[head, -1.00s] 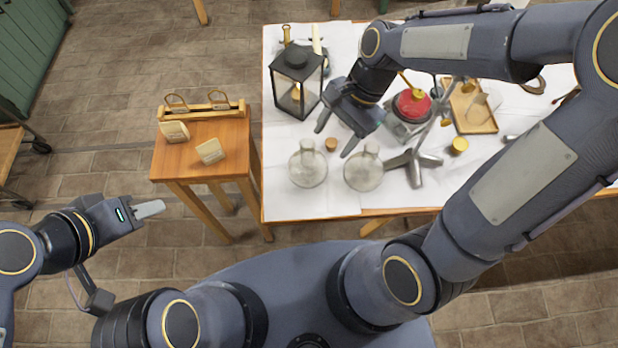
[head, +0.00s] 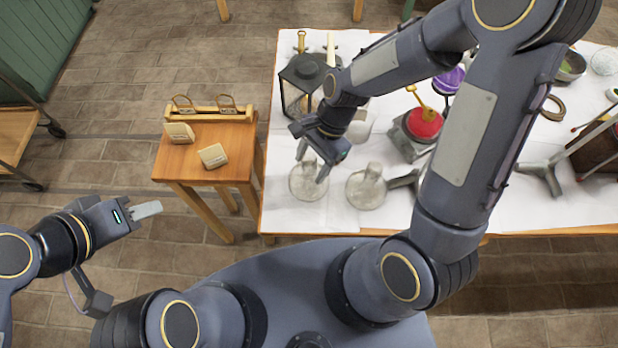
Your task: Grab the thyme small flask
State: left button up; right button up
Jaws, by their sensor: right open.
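Two small round glass flasks stand near the front edge of the white-covered table: a left flask (head: 308,190) and a right flask (head: 366,191). I cannot read any label, so I cannot tell which holds thyme. My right gripper (head: 311,166) is open and points down over the left flask. Its fingers overlap the flask's neck in the view, and they hide part of it. I cannot tell whether they touch the glass. My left gripper (head: 147,210) hangs over the floor at the left, far from the flasks; its jaw opening cannot be made out.
A black lantern (head: 300,72) stands behind my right gripper. A red-topped apparatus (head: 424,124) and a grey metal stand foot (head: 541,172) are to the right. A small wooden table (head: 184,155) with cream blocks stands left. My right arm covers part of the table.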

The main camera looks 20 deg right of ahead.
jog(key=shift+c, duration=0.5)
grip_shut()
